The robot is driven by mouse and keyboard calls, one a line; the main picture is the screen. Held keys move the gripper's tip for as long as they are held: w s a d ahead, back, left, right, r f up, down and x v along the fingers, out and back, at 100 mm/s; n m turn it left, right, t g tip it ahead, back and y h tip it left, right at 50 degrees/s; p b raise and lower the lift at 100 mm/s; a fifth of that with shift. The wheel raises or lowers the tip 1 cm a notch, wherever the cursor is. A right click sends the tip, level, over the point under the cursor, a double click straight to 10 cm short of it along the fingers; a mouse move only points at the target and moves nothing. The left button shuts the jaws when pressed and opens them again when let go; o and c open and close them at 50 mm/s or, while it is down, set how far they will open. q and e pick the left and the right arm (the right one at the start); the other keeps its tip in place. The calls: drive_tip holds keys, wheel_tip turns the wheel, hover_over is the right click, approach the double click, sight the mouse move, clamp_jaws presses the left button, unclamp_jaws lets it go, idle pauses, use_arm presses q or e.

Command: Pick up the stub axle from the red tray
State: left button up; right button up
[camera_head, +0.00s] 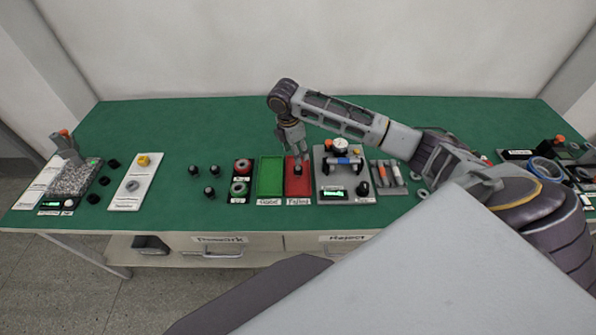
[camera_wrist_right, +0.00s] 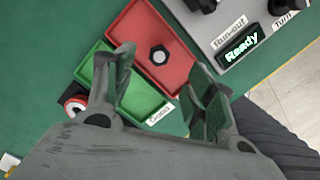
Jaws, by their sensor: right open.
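The red tray (camera_head: 298,188) lies on the green table, right of the green tray (camera_head: 270,178). In it stands a small dark part with a pale hexagonal top, which looks like the stub axle (camera_head: 298,171). In the right wrist view the stub axle (camera_wrist_right: 159,54) stands alone near the middle of the red tray (camera_wrist_right: 150,23). My right gripper (camera_head: 298,152) is above the red tray, pointing down. In the wrist view its two fingers (camera_wrist_right: 165,85) are apart and empty, with the stub axle beyond them. My left gripper is not in view.
A grey test fixture (camera_head: 333,183) with a lit display stands just right of the red tray. Red and green round holders (camera_head: 242,165) are left of the green tray. Several dark parts (camera_head: 209,191) stand further left. Bare green table (camera_head: 200,130) lies behind the trays.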

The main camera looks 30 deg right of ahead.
sight(298, 168)
drive_tip(key=f, duration=0.3)
drive_tip(key=shift+d+f, duration=0.35)
drive_tip(key=shift+f, duration=0.5)
drive_tip(key=shift+f+p, duration=0.3)
drive_tip(key=shift+f, duration=1.6)
drive_tip(key=shift+d+f, duration=0.1)
drive_tip(key=shift+f, duration=0.65)
drive_tip(key=c, duration=1.2)
clamp_jaws()
